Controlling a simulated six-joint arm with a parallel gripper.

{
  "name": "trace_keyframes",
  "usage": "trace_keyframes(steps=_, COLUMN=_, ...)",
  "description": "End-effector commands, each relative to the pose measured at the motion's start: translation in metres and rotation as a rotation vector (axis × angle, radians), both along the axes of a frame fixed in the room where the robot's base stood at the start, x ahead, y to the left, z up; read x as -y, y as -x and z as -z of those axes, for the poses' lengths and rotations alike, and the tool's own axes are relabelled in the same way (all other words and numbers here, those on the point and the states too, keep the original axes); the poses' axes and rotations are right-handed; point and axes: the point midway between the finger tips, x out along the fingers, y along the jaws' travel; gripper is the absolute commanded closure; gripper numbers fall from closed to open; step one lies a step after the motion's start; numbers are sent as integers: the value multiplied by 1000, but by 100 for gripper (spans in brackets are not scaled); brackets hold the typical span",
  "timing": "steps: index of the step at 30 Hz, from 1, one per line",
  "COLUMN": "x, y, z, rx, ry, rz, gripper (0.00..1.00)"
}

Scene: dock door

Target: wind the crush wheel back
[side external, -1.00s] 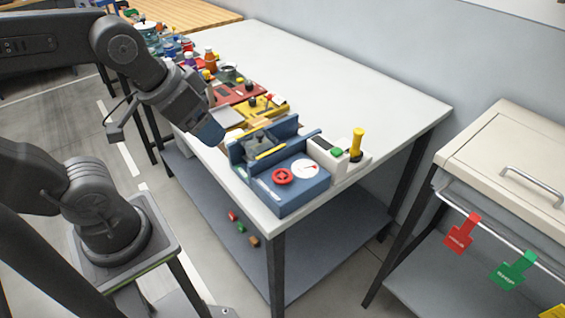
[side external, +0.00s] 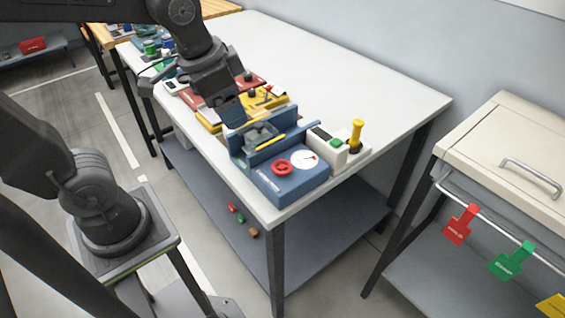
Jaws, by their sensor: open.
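The red crush wheel (side external: 282,167) sits on the top of the blue crush device (side external: 290,187), near its front left corner. A white round dial with a red needle (side external: 305,159) is beside it on the right. Behind the wheel is a blue-walled channel with a yellow strip and a clear or grey piece (side external: 262,136) inside; its details are too small to tell. My gripper (side external: 232,112) is above the back end of the device, pointing down, apart from the wheel. Its fingertips are hard to make out.
A white box (side external: 331,151) with a green button and an upright yellow-handled lever (side external: 356,135) stands right of the device. Yellow and red trays (side external: 268,98) with small parts lie behind. The right side of the white table (side external: 350,85) is clear.

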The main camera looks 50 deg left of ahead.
Motion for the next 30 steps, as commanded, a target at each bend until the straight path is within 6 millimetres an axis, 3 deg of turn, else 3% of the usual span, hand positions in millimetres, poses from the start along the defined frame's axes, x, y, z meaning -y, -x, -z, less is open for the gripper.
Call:
trace_keyframes(steps=6, x=13, y=-59, z=21, rx=-187, ry=-67, rz=289, gripper=24)
trace_keyframes(steps=12, x=22, y=-91, z=43, rx=-285, ry=-89, rz=466, gripper=24)
trace_keyframes(steps=20, x=25, y=-98, z=60, rx=-313, ry=-93, rz=518, gripper=24)
trace_keyframes(steps=30, x=24, y=-97, z=125, rx=-316, ry=-91, rz=516, gripper=24)
